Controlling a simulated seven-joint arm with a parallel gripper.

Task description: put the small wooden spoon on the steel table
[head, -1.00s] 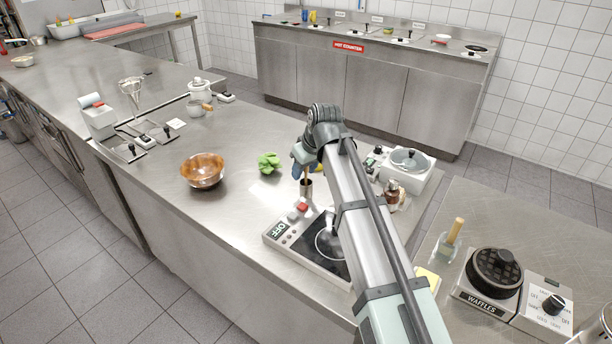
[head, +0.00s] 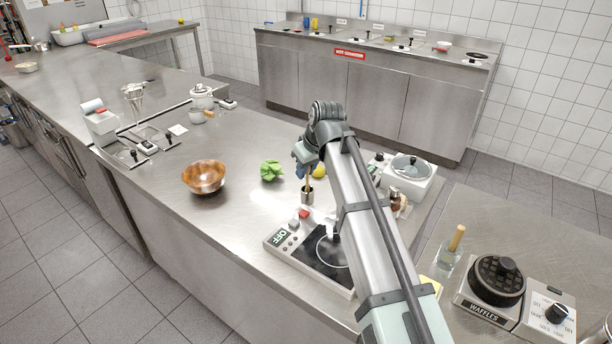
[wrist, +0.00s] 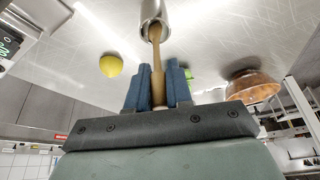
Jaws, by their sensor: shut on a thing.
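The small wooden spoon (wrist: 157,62) stands upright, its lower end in the mouth of a small steel cup (wrist: 153,12). My gripper (wrist: 158,88) is shut on the spoon's upper end, with a blue finger on either side. In the head view, the spoon (head: 307,184) shows as a thin stick between my gripper (head: 303,172) and the cup (head: 307,197). The cup stands on a steel worktop (head: 235,225), behind the hob. I cannot tell whether this worktop is the steel table named.
A hob (head: 320,258) is in front of the cup. A green leafy thing (head: 271,171) and a wooden bowl (head: 204,177) are to the left. A lemon (head: 319,172) is close behind. A white cooker (head: 408,176) stands right. The worktop left of the hob is clear.

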